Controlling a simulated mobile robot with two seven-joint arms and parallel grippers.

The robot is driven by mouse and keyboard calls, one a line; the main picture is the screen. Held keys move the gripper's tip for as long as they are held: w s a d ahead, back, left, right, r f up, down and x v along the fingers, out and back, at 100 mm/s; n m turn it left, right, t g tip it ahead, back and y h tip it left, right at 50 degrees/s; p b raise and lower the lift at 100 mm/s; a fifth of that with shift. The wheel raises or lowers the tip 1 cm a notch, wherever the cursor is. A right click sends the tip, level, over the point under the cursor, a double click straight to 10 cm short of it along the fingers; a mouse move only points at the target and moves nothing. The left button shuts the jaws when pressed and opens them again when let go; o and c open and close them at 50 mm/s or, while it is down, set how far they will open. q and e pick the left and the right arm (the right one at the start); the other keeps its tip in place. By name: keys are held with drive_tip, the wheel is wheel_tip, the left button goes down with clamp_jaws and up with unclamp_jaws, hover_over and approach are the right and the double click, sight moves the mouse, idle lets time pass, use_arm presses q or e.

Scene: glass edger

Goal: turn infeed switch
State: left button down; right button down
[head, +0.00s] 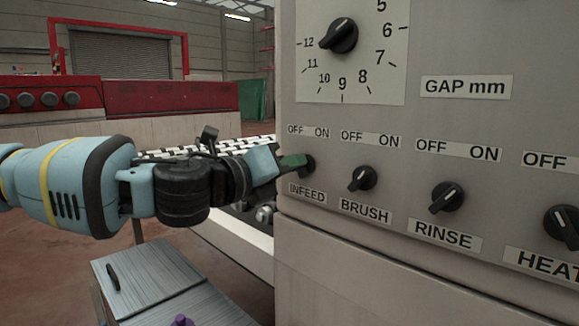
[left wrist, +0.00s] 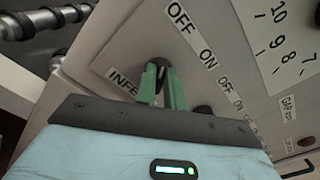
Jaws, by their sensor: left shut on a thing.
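The infeed switch (head: 309,164) is a black rotary knob on the light panel, between its OFF/ON label and the INFEED label. My left gripper (head: 296,161) reaches it from the left, and its green fingers are shut on the knob. In the left wrist view the infeed switch (left wrist: 160,65) sits between the two green fingertips (left wrist: 162,80). The fingers cover part of the knob, so I cannot tell clearly which way it points. My right gripper is not in view.
The brush knob (head: 362,178), rinse knob (head: 446,197) and heat knob (head: 563,226) are in a row to the right. A gap dial (head: 339,36) is above. A small grey table (head: 150,270) stands below my left arm, with a dark pen-like object (head: 112,276) on it.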

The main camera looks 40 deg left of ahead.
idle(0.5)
use_arm(q)
drive_tip(key=c, duration=1.5)
unclamp_jaws()
drive_tip(key=shift+s+a+p, duration=0.15)
drive_tip(key=shift+s+p, duration=0.45)
drive_tip(key=shift+s, duration=1.35)
drive_tip(key=shift+s+a+p, duration=0.15)
drive_tip(key=shift+s+p, duration=0.45)
drive_tip(key=shift+s, duration=1.3)
drive_tip(key=shift+s, duration=0.1)
